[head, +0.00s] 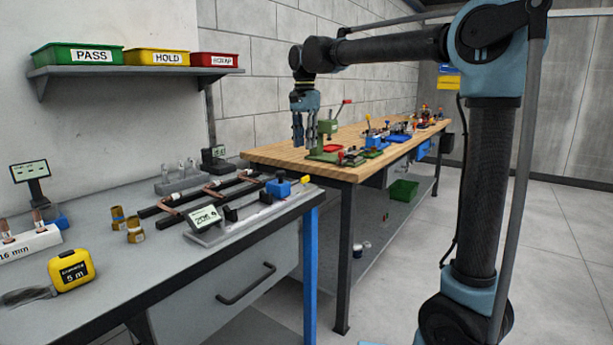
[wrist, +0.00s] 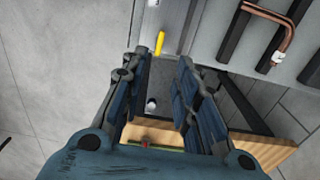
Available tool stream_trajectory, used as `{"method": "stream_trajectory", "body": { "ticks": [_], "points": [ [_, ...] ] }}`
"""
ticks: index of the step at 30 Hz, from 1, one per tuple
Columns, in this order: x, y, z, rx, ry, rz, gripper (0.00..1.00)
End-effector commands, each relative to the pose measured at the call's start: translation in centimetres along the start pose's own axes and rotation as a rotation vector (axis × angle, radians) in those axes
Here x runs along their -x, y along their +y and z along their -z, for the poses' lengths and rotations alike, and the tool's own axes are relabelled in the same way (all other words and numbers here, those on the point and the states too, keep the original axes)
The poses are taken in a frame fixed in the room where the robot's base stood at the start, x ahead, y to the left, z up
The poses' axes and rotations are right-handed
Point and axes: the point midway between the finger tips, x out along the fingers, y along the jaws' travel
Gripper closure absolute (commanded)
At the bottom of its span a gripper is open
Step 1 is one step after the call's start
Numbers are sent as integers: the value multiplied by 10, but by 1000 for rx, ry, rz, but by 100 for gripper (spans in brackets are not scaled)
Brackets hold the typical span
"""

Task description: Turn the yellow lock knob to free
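A small yellow piece, which looks like the lock knob (wrist: 159,43), shows in the wrist view just beyond my fingertips, at the edge of the grey bench. In the head view, a small yellow spot by the blue block (head: 279,189) at the bench's right end may be the same knob (head: 305,180). My gripper (head: 304,140) hangs fingers down, above and beyond that bench corner in the head view. In the wrist view, my gripper (wrist: 160,62) has its two fingers apart with nothing held between them. The knob and fingers do not appear to touch.
A bent copper tube (wrist: 285,42) lies on dark rails on the grey bench (head: 110,270). A display gauge (head: 204,219) stands at its front edge. A wooden bench (head: 290,156) with a green press (head: 327,130) stands behind. Open floor lies between the benches.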

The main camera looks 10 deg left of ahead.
Motion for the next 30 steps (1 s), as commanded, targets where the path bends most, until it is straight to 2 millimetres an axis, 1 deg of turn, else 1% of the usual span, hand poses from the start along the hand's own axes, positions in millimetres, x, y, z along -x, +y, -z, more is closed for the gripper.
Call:
{"method": "stream_trajectory", "body": {
  "ticks": [1,12,18,24,30],
  "points": [
    [-10,0,0,0,0,0,72],
    [-73,0,0,0,0,0,72],
    [-101,0,0,0,0,0,72],
    [-114,0,0,0,0,0,72],
    [-116,0,0,0,0,0,72]
  ]
}}
